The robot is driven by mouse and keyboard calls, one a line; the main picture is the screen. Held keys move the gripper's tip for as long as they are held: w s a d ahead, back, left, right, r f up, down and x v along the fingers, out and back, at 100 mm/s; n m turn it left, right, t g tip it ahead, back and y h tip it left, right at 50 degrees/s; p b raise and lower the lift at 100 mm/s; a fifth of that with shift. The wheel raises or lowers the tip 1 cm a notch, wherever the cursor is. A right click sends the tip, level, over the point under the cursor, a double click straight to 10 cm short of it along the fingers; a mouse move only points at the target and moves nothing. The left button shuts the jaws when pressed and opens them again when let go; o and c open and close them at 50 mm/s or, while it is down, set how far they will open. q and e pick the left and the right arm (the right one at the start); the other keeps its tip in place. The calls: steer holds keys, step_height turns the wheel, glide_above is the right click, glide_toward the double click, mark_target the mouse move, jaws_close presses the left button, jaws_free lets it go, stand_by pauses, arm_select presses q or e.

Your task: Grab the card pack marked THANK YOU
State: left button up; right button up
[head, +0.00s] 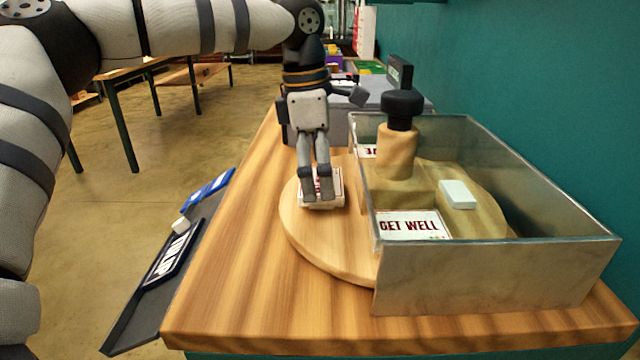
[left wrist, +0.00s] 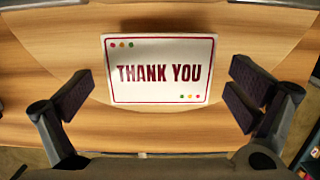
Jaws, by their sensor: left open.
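The THANK YOU card pack (left wrist: 160,97) is white with a thin red border and colored dots, and it lies flat with its print facing up in the left wrist view. In the head view the pack (head: 322,204) sits on a round wooden board, partly hidden by my gripper. My left gripper (head: 320,188) points down over the pack. Its fingers are open, one on each side of the pack in the left wrist view, with gaps between the fingers and the card's edges. My right gripper is not in view.
A clear-walled box (head: 490,280) stands close on the right, over part of the round board (head: 310,235). Inside are a GET WELL pack (head: 412,226), a post with a black knob (head: 402,108) and a white block (head: 458,194). A dark tray (head: 135,318) hangs along the table's left edge.

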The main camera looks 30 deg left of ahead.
arm_select(q)
steer(key=c, duration=1.1)
